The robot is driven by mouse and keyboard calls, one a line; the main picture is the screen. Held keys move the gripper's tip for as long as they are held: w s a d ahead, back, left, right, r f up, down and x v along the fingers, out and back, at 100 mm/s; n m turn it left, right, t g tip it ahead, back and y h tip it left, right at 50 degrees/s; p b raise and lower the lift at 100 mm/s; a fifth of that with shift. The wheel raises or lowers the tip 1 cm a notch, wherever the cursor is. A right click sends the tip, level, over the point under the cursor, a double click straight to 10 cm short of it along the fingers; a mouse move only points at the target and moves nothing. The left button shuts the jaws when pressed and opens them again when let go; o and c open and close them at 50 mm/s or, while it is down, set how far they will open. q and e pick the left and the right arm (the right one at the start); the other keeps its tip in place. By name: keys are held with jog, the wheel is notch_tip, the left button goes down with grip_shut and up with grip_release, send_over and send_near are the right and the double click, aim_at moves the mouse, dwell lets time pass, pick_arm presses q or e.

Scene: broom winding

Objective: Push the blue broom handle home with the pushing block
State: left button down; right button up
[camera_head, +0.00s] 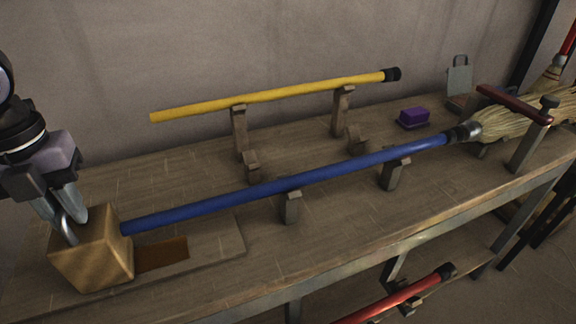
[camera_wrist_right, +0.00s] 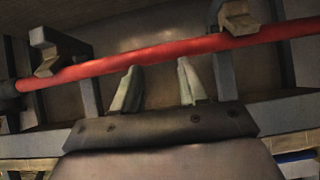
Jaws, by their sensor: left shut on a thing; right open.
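The blue broom handle (camera_head: 290,182) lies across low wooden rests on the bench. Its black right end (camera_head: 462,134) meets the metal collar (camera_head: 474,130) of a straw broom head (camera_head: 506,124); how deep it sits I cannot tell. My right gripper (camera_wrist_right: 158,90) shows in the right wrist view, open and empty, near a red handle (camera_wrist_right: 170,58).
A yellow handle (camera_head: 270,96) rests on taller posts behind. A purple block (camera_head: 413,117) and a grey metal piece (camera_head: 459,76) stand at the back right. A dark red bar (camera_head: 514,104) crosses over the broom head. A red handle (camera_head: 400,298) lies below the bench top.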

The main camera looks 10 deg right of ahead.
pick_arm(q)
jog(key=shift+w+d, duration=0.25)
jog(key=shift+d, duration=0.75)
pick_arm(e)
jog(key=shift+a+r, duration=0.1)
pick_arm(q)
jog(key=shift+d, duration=0.2)
pick_arm(e)
jog(key=shift+a, duration=0.1)
pick_arm(q)
jog(key=shift+c, duration=2)
grip_release()
jog(key=shift+d, duration=0.15)
pick_arm(e)
jog(key=shift+d, duration=0.2)
pick_arm(q)
jog(key=shift+a, duration=0.2)
notch_tip(320, 180, up, 10)
jog(key=p, duration=0.7)
pick_arm(e)
jog(key=r, duration=0.5)
jog(key=shift+s+d+r, duration=0.1)
jog(key=shift+s+d, duration=0.2)
jog(key=shift+d, duration=0.1)
